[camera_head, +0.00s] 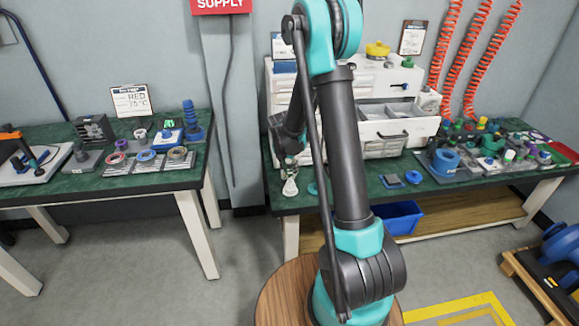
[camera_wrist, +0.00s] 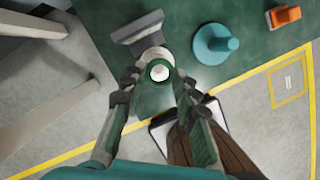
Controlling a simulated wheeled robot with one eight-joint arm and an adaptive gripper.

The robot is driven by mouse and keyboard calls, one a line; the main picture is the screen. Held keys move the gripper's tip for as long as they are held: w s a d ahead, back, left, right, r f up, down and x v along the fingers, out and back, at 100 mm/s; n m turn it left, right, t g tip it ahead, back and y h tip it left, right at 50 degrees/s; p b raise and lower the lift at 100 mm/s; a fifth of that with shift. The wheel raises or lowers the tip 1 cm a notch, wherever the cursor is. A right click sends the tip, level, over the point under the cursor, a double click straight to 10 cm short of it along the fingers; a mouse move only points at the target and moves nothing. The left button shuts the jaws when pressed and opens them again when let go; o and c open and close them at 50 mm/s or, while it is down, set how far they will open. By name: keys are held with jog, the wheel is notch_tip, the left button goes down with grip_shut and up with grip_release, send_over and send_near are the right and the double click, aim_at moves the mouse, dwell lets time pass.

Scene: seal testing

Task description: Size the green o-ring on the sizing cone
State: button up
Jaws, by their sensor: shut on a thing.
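My gripper (camera_wrist: 159,88) is over the near left corner of the right-hand table. A green ring (camera_wrist: 159,84) shows between its fingers in the wrist view, and I take it for the green o-ring; the fingers are shut on it. The ring looks to be around a white round top (camera_wrist: 159,71); I cannot tell whether they touch. A white rounded thing (camera_head: 290,187) also shows below my gripper in the head view; I cannot tell if it is the sizing cone. A blue stepped cone (camera_head: 188,113) stands on the left-hand table.
A teal round base with a peg (camera_wrist: 213,43) and an orange block (camera_wrist: 284,15) are on the table beside my gripper. The left-hand table (camera_head: 90,187) holds ring trays (camera_head: 146,158). A white drawer cabinet (camera_head: 385,128) and crowded parts stand farther right.

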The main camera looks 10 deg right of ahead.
aim_at(289, 175)
jog(key=shift+f, duration=0.2)
dwell(0.5)
jog(key=shift+f, duration=0.35)
jog(key=shift+f, duration=0.35)
jog(key=shift+f, duration=0.35)
jog(key=shift+f, duration=0.65)
jog(key=o, duration=0.8)
jog(key=shift+c, duration=0.2)
notch_tip(289, 175, up, 9)
